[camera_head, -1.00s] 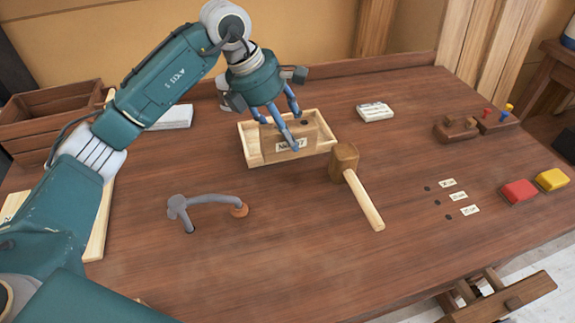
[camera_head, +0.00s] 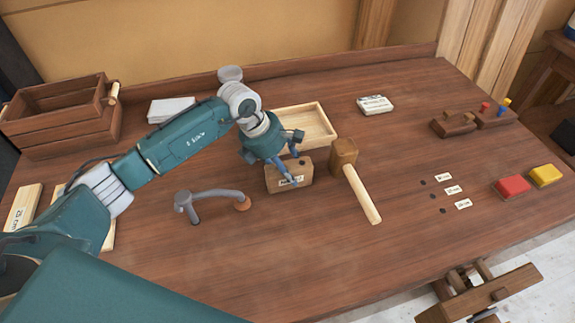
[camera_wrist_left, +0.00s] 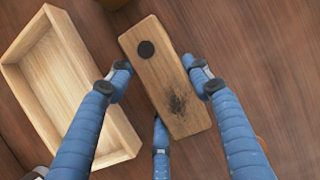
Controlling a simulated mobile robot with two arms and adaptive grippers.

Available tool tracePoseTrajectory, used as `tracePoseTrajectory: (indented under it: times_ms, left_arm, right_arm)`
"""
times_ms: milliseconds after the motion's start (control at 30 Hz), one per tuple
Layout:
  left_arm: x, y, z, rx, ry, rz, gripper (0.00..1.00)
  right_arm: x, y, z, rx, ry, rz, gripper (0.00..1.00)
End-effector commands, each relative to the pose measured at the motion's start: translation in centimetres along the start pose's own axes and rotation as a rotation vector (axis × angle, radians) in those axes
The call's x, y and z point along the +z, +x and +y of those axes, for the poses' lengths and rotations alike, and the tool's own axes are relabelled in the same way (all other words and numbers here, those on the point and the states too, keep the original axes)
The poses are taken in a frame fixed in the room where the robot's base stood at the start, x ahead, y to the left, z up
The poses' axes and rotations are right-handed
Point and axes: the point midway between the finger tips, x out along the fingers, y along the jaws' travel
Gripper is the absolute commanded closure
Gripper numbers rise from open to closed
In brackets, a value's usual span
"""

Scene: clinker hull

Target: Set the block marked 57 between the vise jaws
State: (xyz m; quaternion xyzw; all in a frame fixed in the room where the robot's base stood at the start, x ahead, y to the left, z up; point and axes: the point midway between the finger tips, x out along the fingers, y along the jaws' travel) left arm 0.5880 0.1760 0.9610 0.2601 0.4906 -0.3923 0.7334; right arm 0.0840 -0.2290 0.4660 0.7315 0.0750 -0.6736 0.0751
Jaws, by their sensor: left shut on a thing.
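My left gripper (camera_head: 291,178) is shut on a brown wooden block (camera_head: 275,181) in the middle of the bench, in front of the shallow tray. In the left wrist view my blue fingers sit along both sides of the block (camera_wrist_left: 165,75), which shows a dark round spot and a dark smudge on top. The wooden vise (camera_head: 480,293) is at the bench's front right edge, partly cut off by the picture. My right gripper is not in view.
The shallow tray (camera_head: 325,127) is behind the block and looks empty. A mallet (camera_head: 357,185) lies close on the right. A grey holdfast (camera_head: 213,197) is to the left. Red (camera_head: 511,187) and yellow (camera_head: 545,175) blocks lie near the right edge. The front middle of the bench is clear.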

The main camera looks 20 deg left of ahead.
Motion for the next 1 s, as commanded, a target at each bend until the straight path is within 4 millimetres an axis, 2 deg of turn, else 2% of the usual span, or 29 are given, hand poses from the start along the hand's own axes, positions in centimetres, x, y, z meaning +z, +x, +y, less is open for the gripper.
tracePoseTrajectory:
  times_ms: [233, 267, 333, 700, 767, 867, 1000]
  left_arm:
    - [0.0, 0.3, 0.0, 0.001, 0.001, -0.003, 0.87]
    - [-0.1, 0.2, 0.0, 0.0, 0.001, -0.001, 0.46]
    - [0.0, 0.2, 0.0, 0.0, 0.0, -0.001, 0.32]
    - [0.1, -0.2, 0.0, 0.0, 0.0, -0.001, 0.31]
    - [0.1, -0.5, 0.1, 0.002, 0.001, -0.003, 0.31]
    - [0.0, -2.0, 0.2, 0.006, 0.002, -0.004, 0.31]
    - [-0.1, -4.9, 0.2, 0.007, 0.003, -0.003, 0.31]
  right_arm:
    - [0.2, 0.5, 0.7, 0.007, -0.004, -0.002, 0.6]
    - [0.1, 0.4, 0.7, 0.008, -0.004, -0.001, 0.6]
    - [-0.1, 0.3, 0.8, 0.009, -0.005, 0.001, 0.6]
    - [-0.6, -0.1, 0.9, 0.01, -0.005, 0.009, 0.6]
    - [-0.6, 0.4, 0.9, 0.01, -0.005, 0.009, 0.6]
    - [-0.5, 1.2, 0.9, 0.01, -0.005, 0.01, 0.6]
    - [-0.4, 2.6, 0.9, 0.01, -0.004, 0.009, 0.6]
